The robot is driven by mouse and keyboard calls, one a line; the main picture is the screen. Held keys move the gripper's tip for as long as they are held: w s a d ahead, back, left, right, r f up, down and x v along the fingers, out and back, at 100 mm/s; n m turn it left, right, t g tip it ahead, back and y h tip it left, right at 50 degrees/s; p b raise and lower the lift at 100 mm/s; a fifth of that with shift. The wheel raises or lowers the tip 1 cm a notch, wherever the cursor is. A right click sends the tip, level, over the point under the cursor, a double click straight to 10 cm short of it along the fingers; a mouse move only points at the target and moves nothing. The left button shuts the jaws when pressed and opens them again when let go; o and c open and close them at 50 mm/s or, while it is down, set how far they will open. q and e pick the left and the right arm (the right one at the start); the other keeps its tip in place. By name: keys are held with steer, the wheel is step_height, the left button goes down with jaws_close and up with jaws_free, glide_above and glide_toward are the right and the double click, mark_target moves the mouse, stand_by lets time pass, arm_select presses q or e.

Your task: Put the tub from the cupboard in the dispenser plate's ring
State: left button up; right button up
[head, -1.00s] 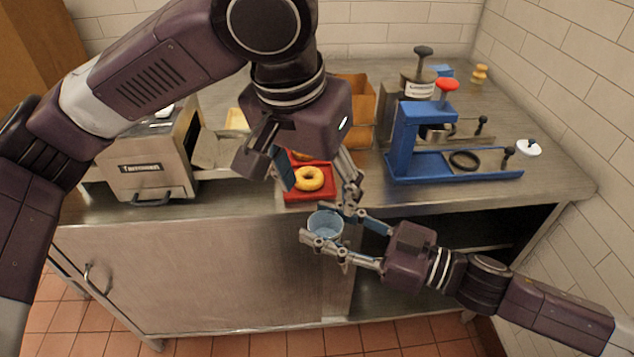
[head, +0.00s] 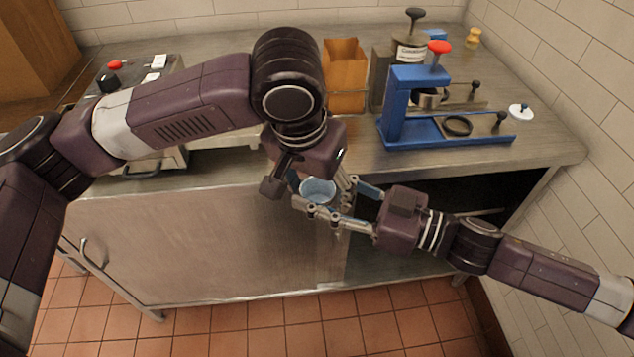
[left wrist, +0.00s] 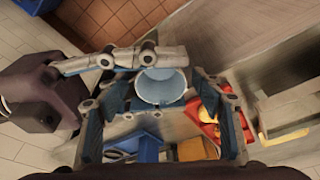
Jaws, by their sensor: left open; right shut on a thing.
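The tub (head: 318,190) is a small light-blue cup, upright with its mouth up, in front of the counter edge. My right gripper (head: 322,203) is shut on it and holds it in the air before the open cupboard (head: 440,225). My left gripper (head: 310,182) is open above and around the tub, its fingers pointing down. In the left wrist view the tub (left wrist: 160,88) sits between the spread left fingers; I cannot tell whether they touch it. The dispenser stand (head: 405,105) is blue with a red knob, and a black ring (head: 458,125) lies empty on its base plate.
A labelled canister (head: 398,75) stands behind the stand. An orange-brown box (head: 344,75) is at the counter's back. A white-lidded item (head: 520,112) lies at the right. The toaster (head: 150,160) is partly behind my left arm. A red tray (left wrist: 205,112) shows in the left wrist view.

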arm_select(q)
steer(key=shift+c, duration=0.3)
steer(key=c, duration=1)
steer(key=shift+c, duration=0.6)
arm_select(e)
steer(key=o, duration=0.9)
steer(key=shift+d, duration=0.1)
